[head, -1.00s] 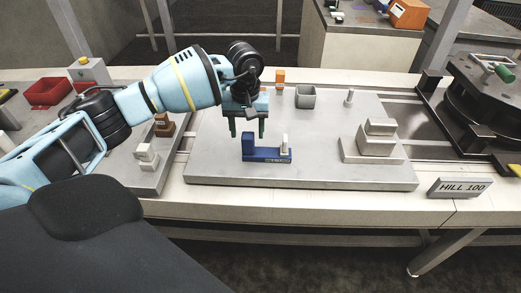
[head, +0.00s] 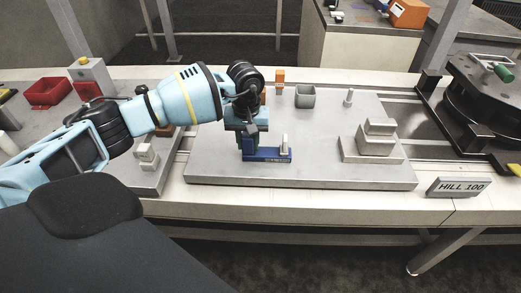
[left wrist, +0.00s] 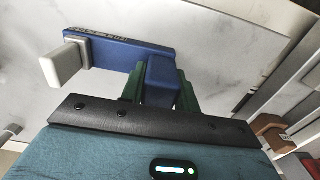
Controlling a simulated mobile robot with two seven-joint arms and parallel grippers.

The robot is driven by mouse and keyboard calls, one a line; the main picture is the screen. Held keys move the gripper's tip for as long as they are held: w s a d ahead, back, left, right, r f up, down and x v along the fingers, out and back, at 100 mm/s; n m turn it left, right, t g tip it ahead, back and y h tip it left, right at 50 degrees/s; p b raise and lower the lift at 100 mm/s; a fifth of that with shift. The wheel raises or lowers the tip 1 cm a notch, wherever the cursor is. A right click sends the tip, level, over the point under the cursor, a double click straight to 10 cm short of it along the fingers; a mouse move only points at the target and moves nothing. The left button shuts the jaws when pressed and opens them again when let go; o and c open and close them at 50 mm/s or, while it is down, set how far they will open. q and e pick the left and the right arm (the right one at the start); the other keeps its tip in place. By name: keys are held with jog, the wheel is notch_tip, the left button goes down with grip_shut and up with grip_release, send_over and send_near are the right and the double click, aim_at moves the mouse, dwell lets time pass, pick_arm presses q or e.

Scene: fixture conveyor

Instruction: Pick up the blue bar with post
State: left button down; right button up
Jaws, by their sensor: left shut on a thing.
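The blue bar with post (head: 268,155) lies on the grey plate (head: 330,170), near its front edge. In the head view its blue post is at the left end and a small pale post stands at the right end. My left gripper (head: 248,142) is over the left end, with its green fingers down on either side of the blue post and shut on it. The left wrist view shows the bar (left wrist: 125,50) and the blue post between the green fingers (left wrist: 160,85). The bar appears to rest on the plate. My right gripper is not in view.
On the same plate stand a grey stepped block (head: 375,140), a grey square cup (head: 305,96), a small pale peg (head: 350,97) and an orange piece (head: 280,78). A second plate with a white piece (head: 147,156) is at left. A HILL 100 sign (head: 459,187) stands at front right.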

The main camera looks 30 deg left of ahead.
pick_arm(q)
jog(key=shift+r, duration=0.1)
jog(key=shift+r, duration=0.45)
jog(key=r, duration=0.2)
jog(key=shift+s+d+r, duration=0.25)
jog(key=shift+s+r, duration=0.05)
jog(key=shift+s, duration=0.05)
jog(key=s+d+r+b, duration=0.1)
jog(key=s+d, duration=0.7)
jog(key=s, duration=0.4)
jog(key=shift+s+d+r, duration=0.2)
jog(key=shift+s+d, duration=0.05)
